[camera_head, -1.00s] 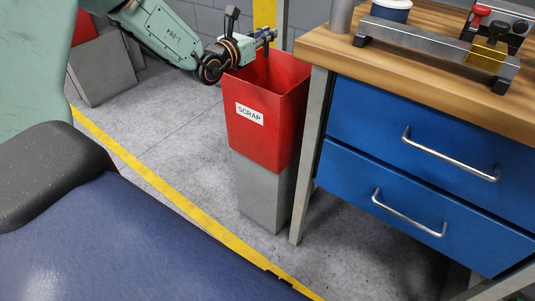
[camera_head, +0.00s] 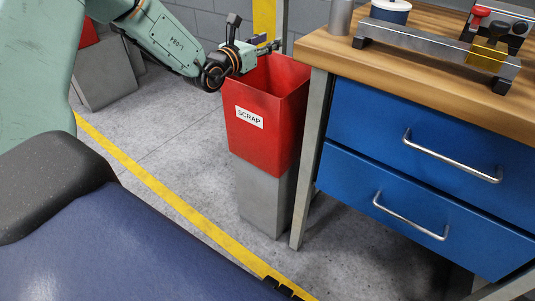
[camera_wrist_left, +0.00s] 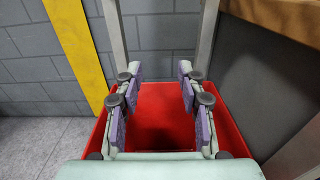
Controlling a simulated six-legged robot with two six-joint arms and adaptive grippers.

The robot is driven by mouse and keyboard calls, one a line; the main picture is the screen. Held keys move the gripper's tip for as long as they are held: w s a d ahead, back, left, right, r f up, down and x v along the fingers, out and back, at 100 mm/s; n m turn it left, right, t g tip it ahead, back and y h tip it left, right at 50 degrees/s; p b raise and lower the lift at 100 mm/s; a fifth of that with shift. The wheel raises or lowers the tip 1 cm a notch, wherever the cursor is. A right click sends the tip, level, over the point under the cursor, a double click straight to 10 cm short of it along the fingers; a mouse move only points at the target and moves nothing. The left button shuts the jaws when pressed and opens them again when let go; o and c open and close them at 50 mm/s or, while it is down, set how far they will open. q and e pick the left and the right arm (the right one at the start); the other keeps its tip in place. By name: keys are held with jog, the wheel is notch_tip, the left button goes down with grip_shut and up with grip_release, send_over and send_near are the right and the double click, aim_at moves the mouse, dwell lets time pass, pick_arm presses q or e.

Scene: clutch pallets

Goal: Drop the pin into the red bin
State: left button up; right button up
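The red bin (camera_head: 262,115), labelled SCRAP, stands on a grey pedestal beside the workbench. My left gripper (camera_head: 266,43) is over the bin's back part, near its rim. In the left wrist view, its two purple-padded fingers (camera_wrist_left: 160,88) are spread apart with nothing between them. The red bin (camera_wrist_left: 230,130) opens below the fingers, and its inside is dark at the bottom. I see no pin in either view. My right gripper is not in view.
A wooden-topped workbench (camera_head: 400,60) with blue drawers stands right of the bin. A fixture (camera_head: 440,45) and a blue-and-white cup-like item (camera_head: 391,12) are on it. A yellow floor line (camera_head: 170,195) crosses clear floor. Another grey pedestal (camera_head: 103,75) stands at the back left.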

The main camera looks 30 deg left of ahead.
pick_arm(q)
jog(key=shift+s, duration=0.1)
jog(key=s, duration=0.7)
jog(key=shift+a, duration=0.35)
jog(key=shift+s, duration=0.15)
